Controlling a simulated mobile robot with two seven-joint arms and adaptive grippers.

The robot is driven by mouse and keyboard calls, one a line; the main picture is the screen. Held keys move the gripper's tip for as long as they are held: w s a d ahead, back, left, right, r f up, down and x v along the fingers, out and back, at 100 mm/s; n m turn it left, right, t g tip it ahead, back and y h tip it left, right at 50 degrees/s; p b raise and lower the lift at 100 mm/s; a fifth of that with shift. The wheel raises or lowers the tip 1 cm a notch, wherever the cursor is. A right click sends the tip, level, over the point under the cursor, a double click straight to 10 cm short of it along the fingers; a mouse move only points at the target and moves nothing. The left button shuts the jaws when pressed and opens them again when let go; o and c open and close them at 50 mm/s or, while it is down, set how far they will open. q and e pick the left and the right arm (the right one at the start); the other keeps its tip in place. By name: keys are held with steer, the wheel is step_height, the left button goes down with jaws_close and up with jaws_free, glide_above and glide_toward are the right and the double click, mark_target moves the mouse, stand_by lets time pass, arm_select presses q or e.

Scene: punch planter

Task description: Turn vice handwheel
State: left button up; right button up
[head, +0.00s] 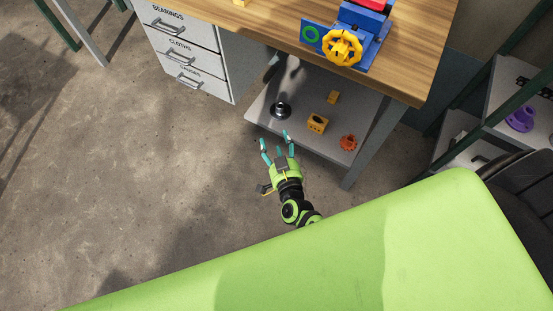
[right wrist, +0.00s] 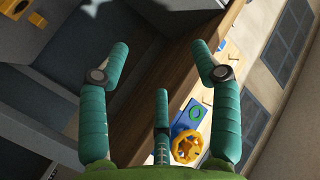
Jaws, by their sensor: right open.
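The yellow vice handwheel (head: 342,47) is on the front of the blue vice (head: 368,20) at the edge of the wooden workbench (head: 415,75). A blue plate with a green ring (head: 311,33) stands left of the wheel. My right gripper (head: 274,144) is open and empty, below and left of the wheel and apart from it. In the right wrist view the handwheel (right wrist: 186,147) shows low in the picture, beyond the spread teal fingers (right wrist: 162,95). My left gripper is not in view.
A lower shelf (head: 265,115) under the bench holds a dark round part (head: 281,110), yellow blocks (head: 317,123) and an orange gear-like part (head: 348,143). Labelled drawers (head: 185,50) stand left. A side rack with a purple item (head: 520,118) is at right. The floor at left is clear.

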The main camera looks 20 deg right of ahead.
steer(key=shift+n+g+y, duration=0.7)
steer(key=shift+n, duration=0.1)
steer(key=shift+s+a+f, duration=0.15)
steer(key=shift+s+f, duration=0.2)
steer(key=shift+f, duration=0.45)
steer(key=shift+s+a+f, duration=0.15)
steer(key=shift+s+f, duration=0.25)
steer(key=shift+f, duration=0.45)
steer(key=shift+s+a+f, duration=0.15)
steer(key=shift+s+f, duration=0.2)
steer(key=shift+f, duration=0.45)
steer(key=s+f+n+g+y, duration=0.2)
steer(key=s+f+n+g, duration=0.3)
steer(key=s+f, duration=0.8)
steer(key=s+d+f+g, duration=0.2)
steer(key=s+d+f, duration=0.1)
steer(key=s, duration=0.4)
steer(key=s+d+f+g+h, duration=0.1)
steer(key=s+d+f+g, duration=0.1)
steer(key=s, duration=0.5)
steer(key=s+d+f+g, duration=0.3)
steer(key=s+f+g, duration=0.1)
steer(key=s, duration=0.3)
steer(key=shift+s+d+f+n+h, duration=0.15)
steer(key=shift+d+f+n+h, duration=0.25)
steer(key=shift+f, duration=0.25)
